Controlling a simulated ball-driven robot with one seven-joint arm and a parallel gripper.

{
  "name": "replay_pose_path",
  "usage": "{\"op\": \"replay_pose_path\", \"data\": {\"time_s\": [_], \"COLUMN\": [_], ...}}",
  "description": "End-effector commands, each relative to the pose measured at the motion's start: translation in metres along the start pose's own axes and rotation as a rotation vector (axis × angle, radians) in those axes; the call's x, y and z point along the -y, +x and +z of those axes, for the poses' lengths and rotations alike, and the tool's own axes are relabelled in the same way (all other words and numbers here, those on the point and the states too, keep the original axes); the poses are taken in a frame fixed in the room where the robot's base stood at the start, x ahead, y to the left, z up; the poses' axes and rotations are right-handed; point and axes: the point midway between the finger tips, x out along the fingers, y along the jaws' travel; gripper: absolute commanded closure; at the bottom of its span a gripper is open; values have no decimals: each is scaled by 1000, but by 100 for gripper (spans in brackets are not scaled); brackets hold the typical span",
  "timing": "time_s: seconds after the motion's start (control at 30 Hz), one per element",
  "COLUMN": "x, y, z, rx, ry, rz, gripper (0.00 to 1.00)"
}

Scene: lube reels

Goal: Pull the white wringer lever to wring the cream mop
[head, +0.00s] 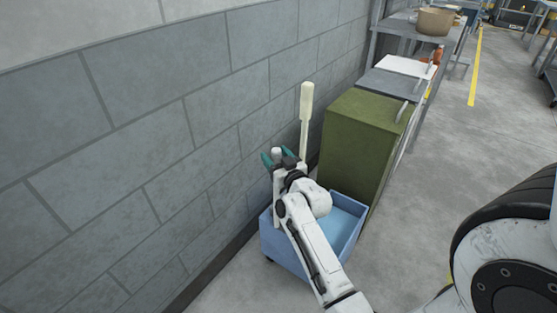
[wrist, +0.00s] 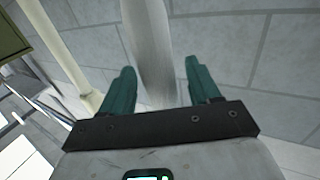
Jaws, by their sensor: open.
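The white wringer lever (head: 277,152) stands upright over the blue mop bucket (head: 281,244) beside the wall; its top shows at my gripper. In the wrist view the lever (wrist: 149,40) appears as a pale post running between my teal fingers. My gripper (wrist: 160,75) is open, with one finger on each side of the lever and a visible gap to the right finger; I cannot tell whether the left one touches. The cream mop (head: 305,110) stands upright behind the lever; its handle also shows at the left of the wrist view (wrist: 62,40). Its lower end is hidden.
A grey block wall (head: 160,120) runs close along the left. An olive green cabinet (head: 352,145) stands just behind and right of the bucket, with shelving beyond. Floor between is clear.

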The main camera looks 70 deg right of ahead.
Motion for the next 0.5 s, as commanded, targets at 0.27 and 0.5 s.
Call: {"op": "replay_pose_path", "data": {"time_s": [0.27,0.5], "x": [0,0], "y": [0,0], "z": [0,0], "rx": [0,0], "ry": [0,0], "rz": [0,0], "gripper": [48,71]}}
